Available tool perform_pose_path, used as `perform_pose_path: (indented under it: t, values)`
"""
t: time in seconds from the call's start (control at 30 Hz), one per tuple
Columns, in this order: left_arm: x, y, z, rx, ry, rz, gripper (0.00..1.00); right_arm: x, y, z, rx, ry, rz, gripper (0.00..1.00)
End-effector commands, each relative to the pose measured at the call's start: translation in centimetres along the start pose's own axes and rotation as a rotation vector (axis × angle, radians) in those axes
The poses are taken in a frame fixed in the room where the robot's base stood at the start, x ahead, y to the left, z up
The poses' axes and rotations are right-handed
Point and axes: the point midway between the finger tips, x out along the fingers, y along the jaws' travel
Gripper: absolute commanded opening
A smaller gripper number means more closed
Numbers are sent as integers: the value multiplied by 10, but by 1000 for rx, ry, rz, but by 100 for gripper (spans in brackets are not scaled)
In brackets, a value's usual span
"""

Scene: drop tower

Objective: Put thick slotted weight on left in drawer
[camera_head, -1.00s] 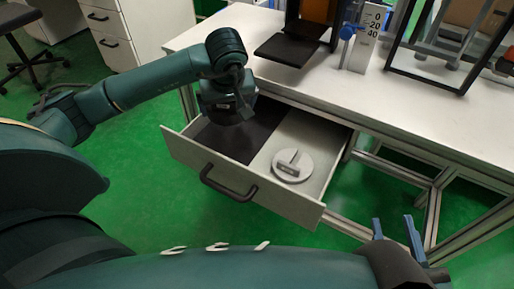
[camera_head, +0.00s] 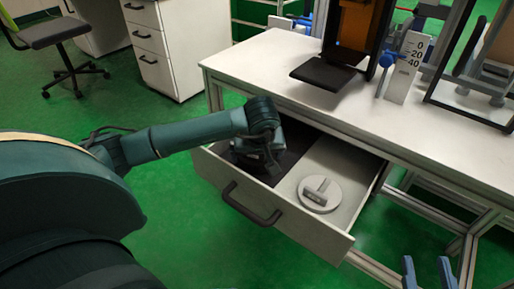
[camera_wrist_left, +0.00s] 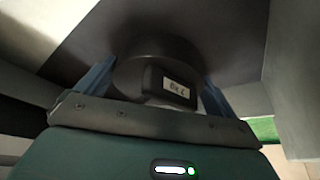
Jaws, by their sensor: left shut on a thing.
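A dark, thick round weight with a small white label (camera_wrist_left: 178,88) is between the blue fingers of my left gripper (camera_wrist_left: 150,92) in the left wrist view. In the head view my left gripper (camera_head: 262,168) is low over the left, dark-lined part of the open drawer (camera_head: 328,232), and hides most of the weight. I cannot tell whether the weight touches the drawer floor. My right gripper (camera_head: 427,268) shows its two blue fingers apart at the bottom right, empty.
A light grey slotted weight (camera_head: 320,194) lies in the right, pale part of the drawer. The white table (camera_head: 270,65) above carries a black platform (camera_head: 322,73), a scale plate (camera_head: 405,66) and a dark frame. Green floor is free left of the drawer.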

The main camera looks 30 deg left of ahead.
Motion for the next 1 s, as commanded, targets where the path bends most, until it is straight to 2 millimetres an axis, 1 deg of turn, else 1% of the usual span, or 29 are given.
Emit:
perform_pose_path:
  t: [0.03, 0.37, 0.4, 0.47, 0.5, 0.67, 0.77, 0.87, 1.0]
  values:
    - [-2, 2, -4, -5, 12, 9, 23, 0, 0, 0, 3, 1, -1, 36]
    - [0, 2, -4, -5, 13, 8, 23, 0, -2, -1, 9, 5, -4, 36]
    - [4, 0, 1, -1, 2, 0, 94, 0, -2, -1, 11, 7, -4, 36]
    - [3, 0, 1, -1, 2, 0, 99, 1, -2, -2, 11, 9, -5, 36]
    - [3, 0, 1, -1, 2, 0, 100, 1, -2, -2, 11, 10, -5, 36]
    - [3, 0, 1, 0, 2, 0, 100, 1, -2, -3, 10, 12, -5, 36]
    - [-1, 0, -1, -1, 2, 1, 100, 2, -1, -7, 5, 12, -5, 36]
    - [-13, 1, -2, 0, 4, 2, 100, 3, 0, -10, -5, 14, -5, 36]
    - [-43, 1, -2, 2, 5, 3, 100, 3, 3, -15, -33, 10, -2, 36]
